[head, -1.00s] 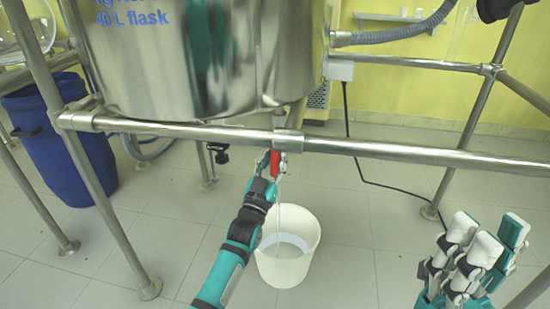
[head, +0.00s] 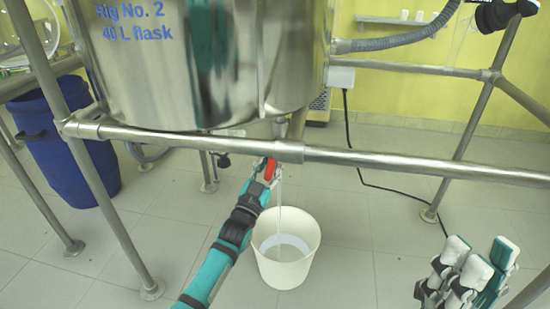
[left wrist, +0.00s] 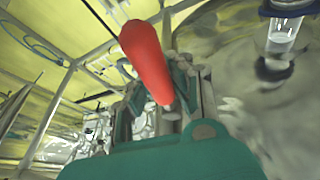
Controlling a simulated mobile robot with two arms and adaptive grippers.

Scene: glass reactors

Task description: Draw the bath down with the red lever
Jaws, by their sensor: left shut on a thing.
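The bath is a shiny steel vessel (head: 205,60) marked "Rig No. 2, 40 L flask". Under it, just below the front rail, the red lever (head: 269,169) sits at the drain and leans to the left. It shows large in the left wrist view (left wrist: 147,58). My left gripper (head: 267,174) is shut on the lever; its fingers partly hide the valve. A thin clear stream (head: 280,194) falls from the drain into a white bucket (head: 286,270), which holds some pale liquid. My right gripper (head: 478,268) is open and empty at the lower right, away from the bath.
A steel frame rail (head: 400,160) crosses in front of the vessel above my left gripper. Frame legs (head: 125,235) stand on either side. A blue barrel (head: 65,150) stands at the left. A black cable (head: 365,182) runs down to the floor. The tiled floor around the bucket is clear.

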